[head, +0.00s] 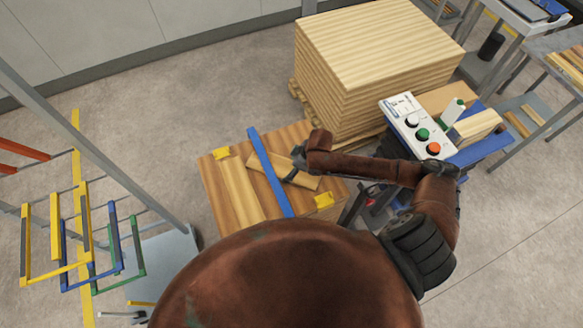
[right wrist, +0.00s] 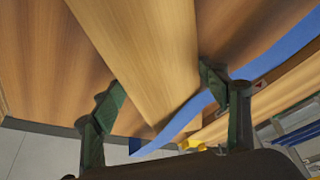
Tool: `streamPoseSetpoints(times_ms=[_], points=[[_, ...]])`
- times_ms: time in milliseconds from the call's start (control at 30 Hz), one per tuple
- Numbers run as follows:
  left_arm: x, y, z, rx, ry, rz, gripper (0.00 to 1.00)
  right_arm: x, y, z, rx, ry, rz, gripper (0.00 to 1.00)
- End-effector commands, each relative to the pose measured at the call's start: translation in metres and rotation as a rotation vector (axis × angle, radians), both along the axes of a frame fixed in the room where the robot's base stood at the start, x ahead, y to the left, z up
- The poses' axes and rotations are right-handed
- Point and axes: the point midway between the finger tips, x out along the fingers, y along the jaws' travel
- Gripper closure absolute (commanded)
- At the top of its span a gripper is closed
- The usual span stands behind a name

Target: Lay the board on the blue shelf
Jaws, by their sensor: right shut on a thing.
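A light wooden board (head: 302,181) lies slanted over a brown wooden surface, beside and partly beneath a long blue strip (head: 262,157). My right gripper (head: 297,163) is shut on the board; in the right wrist view the board (right wrist: 150,55) runs between its two fingers. The blue strip (right wrist: 203,112) passes close to the board's end there. The blue shelf appears to be the blue frame (head: 92,283) on the rack at the left, between a yellow frame (head: 54,272) and a green frame (head: 138,245). My left gripper is out of view.
A tall stack of boards (head: 375,60) stands behind. A control box with buttons (head: 420,125) is at the right. A grey rack post (head: 95,125) crosses the left side. Floor is bare between rack and wall.

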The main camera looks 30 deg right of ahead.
Motion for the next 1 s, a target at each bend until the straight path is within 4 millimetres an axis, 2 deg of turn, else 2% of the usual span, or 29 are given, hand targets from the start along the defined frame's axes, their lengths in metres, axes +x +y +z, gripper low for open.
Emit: streamPoseSetpoints(times_ms=[200,233,467,800,1000], points=[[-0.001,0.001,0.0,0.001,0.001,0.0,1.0,0.001,0.0,-0.001,0.001,-0.001,0.0,0.67],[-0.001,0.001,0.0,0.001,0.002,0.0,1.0,0.0,0.0,-0.002,0.0,0.0,-0.001,0.31],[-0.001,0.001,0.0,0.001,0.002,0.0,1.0,0.0,0.0,-0.002,0.0,0.0,-0.001,0.15],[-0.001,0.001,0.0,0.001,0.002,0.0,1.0,0.0,0.0,0.001,0.0,0.0,0.0,0.14],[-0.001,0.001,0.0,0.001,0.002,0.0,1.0,-0.007,-0.007,0.024,-0.001,-0.002,-0.001,0.14]])
